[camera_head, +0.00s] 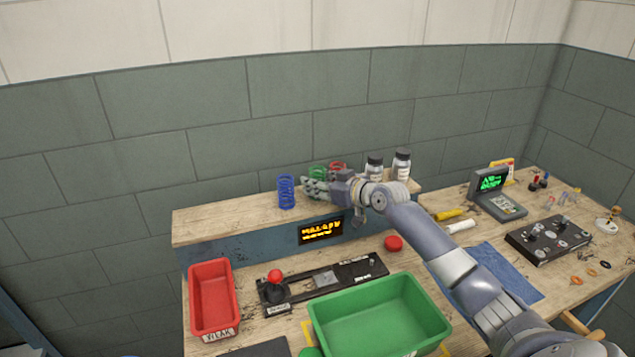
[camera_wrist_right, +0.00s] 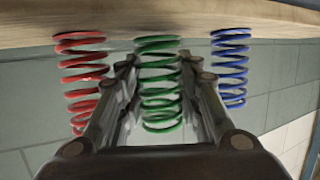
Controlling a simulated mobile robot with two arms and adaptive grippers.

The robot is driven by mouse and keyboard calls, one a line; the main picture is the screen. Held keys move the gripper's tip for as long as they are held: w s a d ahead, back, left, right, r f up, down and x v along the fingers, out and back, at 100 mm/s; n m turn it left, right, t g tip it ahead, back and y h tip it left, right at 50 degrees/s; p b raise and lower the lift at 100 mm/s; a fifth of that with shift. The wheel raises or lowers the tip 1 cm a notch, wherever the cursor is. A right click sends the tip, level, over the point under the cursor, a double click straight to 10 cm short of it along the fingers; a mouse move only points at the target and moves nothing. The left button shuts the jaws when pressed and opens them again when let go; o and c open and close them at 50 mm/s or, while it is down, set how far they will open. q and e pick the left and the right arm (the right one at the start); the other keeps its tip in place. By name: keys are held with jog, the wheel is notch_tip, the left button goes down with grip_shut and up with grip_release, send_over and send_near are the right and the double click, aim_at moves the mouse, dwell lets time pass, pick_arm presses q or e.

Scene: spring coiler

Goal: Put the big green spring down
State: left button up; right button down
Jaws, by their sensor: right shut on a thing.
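The big green spring (camera_head: 318,172) is on the raised wooden shelf at the back, partly hidden behind my right gripper (camera_head: 317,187). The right wrist view, which is upside down, shows the green spring (camera_wrist_right: 160,85) between the two fingers of the right gripper (camera_wrist_right: 158,68), which is shut on it. The spring looks upright, with its end at or very close to the shelf top (camera_wrist_right: 200,18); I cannot tell whether it touches. My left gripper is not in view.
A blue spring (camera_head: 286,191) and a red spring (camera_head: 337,167) stand on either side of the green one. Two jars (camera_head: 401,165) are right of them. Below are a red bin (camera_head: 213,330), a green bin (camera_head: 435,325) and a red-knobbed lever (camera_head: 275,277). The shelf's left part is clear.

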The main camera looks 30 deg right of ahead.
jog(key=shift+f, duration=0.2)
jog(key=c, duration=1.6)
grip_release()
jog(key=shift+f, duration=0.15)
jog(key=shift+o, duration=0.9)
jog(key=shift+r, duration=0.2)
jog(key=shift+s+d, duration=0.1)
jog(key=shift+s, duration=0.15)
jog(key=b+v, duration=0.2)
jog(key=v, duration=0.9)
jog(key=shift+s, duration=0.2)
